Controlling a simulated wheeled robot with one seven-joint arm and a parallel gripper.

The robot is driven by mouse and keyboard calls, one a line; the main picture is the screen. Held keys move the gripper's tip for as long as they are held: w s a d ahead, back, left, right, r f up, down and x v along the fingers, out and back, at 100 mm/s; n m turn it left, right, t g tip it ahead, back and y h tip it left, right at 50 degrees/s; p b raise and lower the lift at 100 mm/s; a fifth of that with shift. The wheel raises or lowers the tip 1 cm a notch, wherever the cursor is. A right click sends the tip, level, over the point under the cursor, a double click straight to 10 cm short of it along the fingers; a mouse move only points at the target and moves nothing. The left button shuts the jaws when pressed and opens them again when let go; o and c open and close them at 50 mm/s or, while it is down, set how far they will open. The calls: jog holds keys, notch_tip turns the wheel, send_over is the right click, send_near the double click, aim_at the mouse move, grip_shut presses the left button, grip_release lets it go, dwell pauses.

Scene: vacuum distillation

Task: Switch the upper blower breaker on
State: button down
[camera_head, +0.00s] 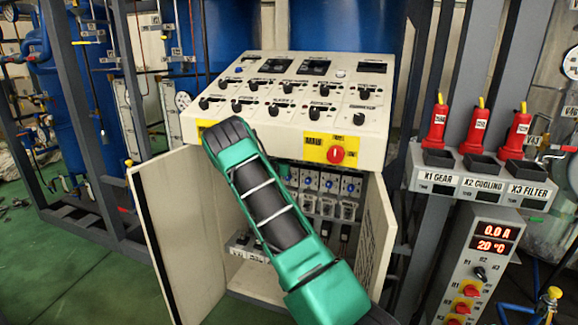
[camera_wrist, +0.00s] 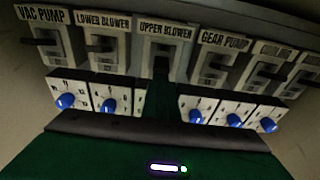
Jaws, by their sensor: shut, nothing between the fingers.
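In the wrist view, the upper blower breaker (camera_wrist: 178,54) is in a row of pale breakers, under its "UPPER BLOWER" label (camera_wrist: 165,31). My gripper (camera_wrist: 160,72) is shut and empty, its narrow dark and green end reaching up to the lower part of this breaker. It hides the breaker's lever, so I cannot tell the lever's position or whether they touch. In the head view, my green arm crosses in front of the open cabinet (camera_head: 152,215) and my gripper is hidden.
The lower blower breaker (camera_wrist: 103,52) is close on the left, and the gear pump breaker (camera_wrist: 217,65) on the right. Blue knobs (camera_wrist: 109,105) sit below the row. In the head view, the sloped control panel (camera_head: 225,120) overhangs the cabinet, and its right door (camera_head: 377,235) stands open.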

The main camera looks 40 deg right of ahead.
dwell(0.4)
notch_tip(320, 180, down, 4)
jog(key=r+v, duration=0.1)
jog(key=v, duration=0.8)
jog(key=shift+a+r, duration=0.25)
jog(key=shift+r, duration=0.1)
jog(key=shift+f, duration=0.1)
notch_tip(320, 180, down, 7)
jog(key=t+h, duration=0.2)
jog(key=h, duration=0.2)
jog(key=shift+a, duration=0.25)
